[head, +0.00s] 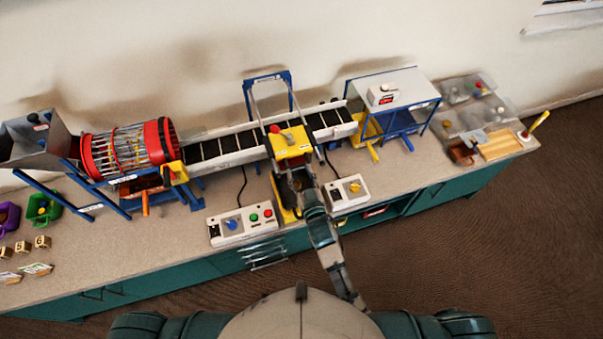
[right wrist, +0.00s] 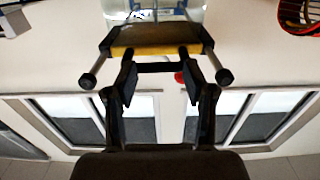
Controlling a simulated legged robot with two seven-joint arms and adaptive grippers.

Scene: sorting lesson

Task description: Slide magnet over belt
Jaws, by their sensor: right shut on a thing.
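The magnet (head: 293,145) is a yellow carriage with a red knob, on silver rails running across the belt under a blue frame (head: 267,77). It appears at or above the near side of the black conveyor belt (head: 222,145); its exact height is unclear. My right gripper (head: 292,172) reaches it from the front. In the right wrist view, my right gripper (right wrist: 157,70) is shut on a dark bar handle (right wrist: 156,67), with the magnet's yellow and dark body (right wrist: 155,40) just beyond. My left gripper is out of view.
Control boxes (head: 243,226) (head: 346,192) stand in front of the belt, either side of my right arm. A red drum sieve (head: 128,147) is left, a blue-framed station (head: 395,92) right. Green and purple bins (head: 43,208) (head: 8,217) sit far left. Cables lie near the belt.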

